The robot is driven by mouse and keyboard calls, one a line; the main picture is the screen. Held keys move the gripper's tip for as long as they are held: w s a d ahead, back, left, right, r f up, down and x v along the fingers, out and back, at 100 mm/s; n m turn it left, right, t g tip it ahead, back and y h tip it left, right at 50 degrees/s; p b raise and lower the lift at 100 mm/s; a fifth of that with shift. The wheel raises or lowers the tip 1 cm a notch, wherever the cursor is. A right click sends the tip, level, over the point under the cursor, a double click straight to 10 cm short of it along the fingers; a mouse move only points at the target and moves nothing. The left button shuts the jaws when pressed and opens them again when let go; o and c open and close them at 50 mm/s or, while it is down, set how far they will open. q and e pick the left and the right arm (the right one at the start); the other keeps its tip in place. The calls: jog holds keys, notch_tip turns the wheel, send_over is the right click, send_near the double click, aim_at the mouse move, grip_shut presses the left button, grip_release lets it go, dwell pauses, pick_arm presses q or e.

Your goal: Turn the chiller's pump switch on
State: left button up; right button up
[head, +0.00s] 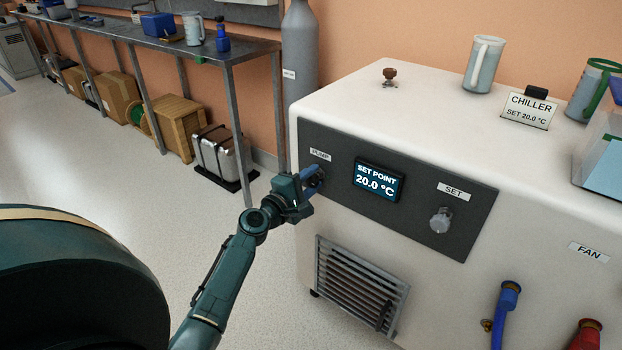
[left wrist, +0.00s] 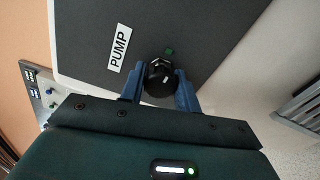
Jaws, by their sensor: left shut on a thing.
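The chiller (head: 340,100) is a large white box with a dark front panel (head: 345,213). The panel carries a PUMP label (head: 320,154), a display reading SET POINT 20.0 °C (head: 378,180) and a SET knob (head: 440,220). My left gripper (head: 316,177) is at the panel's left end, just below the PUMP label. In the left wrist view its blue fingers are shut on the round black pump switch (left wrist: 159,78), one finger on each side. A small green mark (left wrist: 169,51) shows beside the switch. The fingers partly hide the switch in the head view. My right gripper is not in view.
A sign (head: 527,110), a brown-knobbed fitting (head: 389,75) and mugs (head: 484,64) stand on the chiller top. A vent grille (head: 360,285) and blue and red hose fittings (head: 508,298) are lower on the front. A metal bench (head: 230,52) stands behind; floor at left is open.

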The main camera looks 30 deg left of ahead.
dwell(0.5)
pick_arm(q)
jog(key=o, duration=1)
jog(key=s, duration=0.9)
jog(key=s+a, duration=0.1)
jog(key=s, duration=0.3)
jog(key=shift+s, duration=0.15)
